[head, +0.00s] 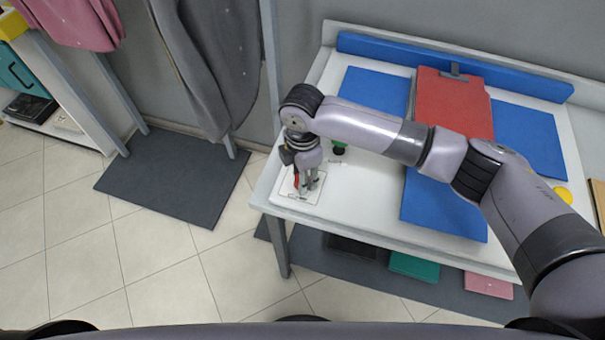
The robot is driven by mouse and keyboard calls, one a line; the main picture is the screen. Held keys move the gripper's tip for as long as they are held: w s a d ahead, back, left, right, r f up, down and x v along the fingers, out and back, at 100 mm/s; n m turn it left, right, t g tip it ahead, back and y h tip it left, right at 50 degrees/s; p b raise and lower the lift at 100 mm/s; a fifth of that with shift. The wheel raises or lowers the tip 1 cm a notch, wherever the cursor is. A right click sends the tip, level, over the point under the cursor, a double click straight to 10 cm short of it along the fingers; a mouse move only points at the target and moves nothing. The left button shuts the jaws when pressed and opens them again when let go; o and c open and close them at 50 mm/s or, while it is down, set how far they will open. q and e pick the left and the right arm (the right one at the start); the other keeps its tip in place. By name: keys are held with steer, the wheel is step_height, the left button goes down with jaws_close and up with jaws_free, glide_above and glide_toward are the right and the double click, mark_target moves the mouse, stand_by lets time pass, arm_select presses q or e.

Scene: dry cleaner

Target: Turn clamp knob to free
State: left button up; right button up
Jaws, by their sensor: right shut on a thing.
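My right gripper (308,184) points down over the left front part of the white table. It is shut on a small red part, which I take to be the clamp knob (296,181), on a pale square plate (305,197). The fingers hide much of the knob, so its turn angle cannot be told. My left gripper is not in view.
The white table (370,205) carries blue pads (440,210), a red folded cloth (450,100) under a dark clip, a green-topped item (339,147) close to my gripper, and a yellow ball (563,195). Garments (205,60) hang at the left. Tiled floor lies open at front left.

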steer(key=shift+c, duration=1)
steer(key=n+p, duration=0.1)
steer(key=n, duration=0.2)
steer(key=shift+r+n, duration=0.1)
steer(key=shift+n, duration=0.3)
steer(key=n+p, duration=0.1)
steer(key=n, duration=0.3)
steer(key=shift+n, duration=0.3)
steer(key=n, duration=0.4)
steer(key=shift+n, duration=2.8)
steer(key=shift+w, duration=0.1)
steer(key=o, duration=1.2)
steer(key=shift+c, duration=0.2)
